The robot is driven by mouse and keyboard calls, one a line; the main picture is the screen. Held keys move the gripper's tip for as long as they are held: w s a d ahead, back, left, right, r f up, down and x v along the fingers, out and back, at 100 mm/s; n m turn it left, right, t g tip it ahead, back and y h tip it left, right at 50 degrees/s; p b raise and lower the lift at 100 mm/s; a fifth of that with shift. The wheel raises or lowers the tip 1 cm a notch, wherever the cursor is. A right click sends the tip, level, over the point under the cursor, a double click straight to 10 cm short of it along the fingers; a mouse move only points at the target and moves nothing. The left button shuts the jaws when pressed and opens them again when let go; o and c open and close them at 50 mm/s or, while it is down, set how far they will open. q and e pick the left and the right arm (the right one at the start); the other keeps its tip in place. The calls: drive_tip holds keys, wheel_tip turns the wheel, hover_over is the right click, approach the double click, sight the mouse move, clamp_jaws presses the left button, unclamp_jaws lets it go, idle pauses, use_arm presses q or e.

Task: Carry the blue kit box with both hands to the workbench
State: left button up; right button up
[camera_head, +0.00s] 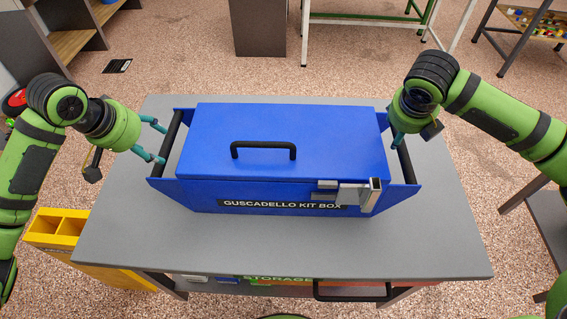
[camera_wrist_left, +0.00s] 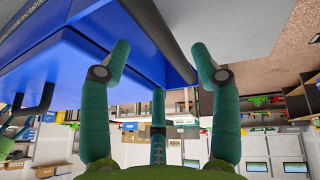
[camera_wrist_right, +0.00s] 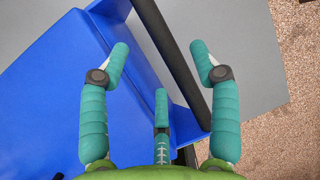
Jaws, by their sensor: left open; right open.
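The blue kit box (camera_head: 290,140) sits on a grey-topped table, with a black handle on its lid, a metal latch at the front and a dark bar handle at each end. My left gripper (camera_head: 158,142) is open at the box's left bar (camera_head: 171,137). In the left wrist view its fingers (camera_wrist_left: 160,65) are apart near the blue side (camera_wrist_left: 70,60). My right gripper (camera_head: 396,125) is open at the right bar (camera_head: 406,160). In the right wrist view its open fingers (camera_wrist_right: 160,65) lie on either side of the bar (camera_wrist_right: 172,55); contact is not clear.
The grey table top (camera_head: 280,250) has bare room in front of the box. A yellow bin (camera_head: 58,228) stands at the left. A green-edged bench frame (camera_head: 370,20) and a table with small parts (camera_head: 535,22) are at the back. The speckled floor between is open.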

sight(164, 151)
use_arm(q)
drive_tip(key=x, duration=0.7)
drive_tip(key=shift+w+r, duration=0.1)
use_arm(e)
drive_tip(key=x, duration=0.7)
drive_tip(key=shift+w+r, duration=0.1)
use_arm(q)
clamp_jaws()
use_arm(e)
clamp_jaws()
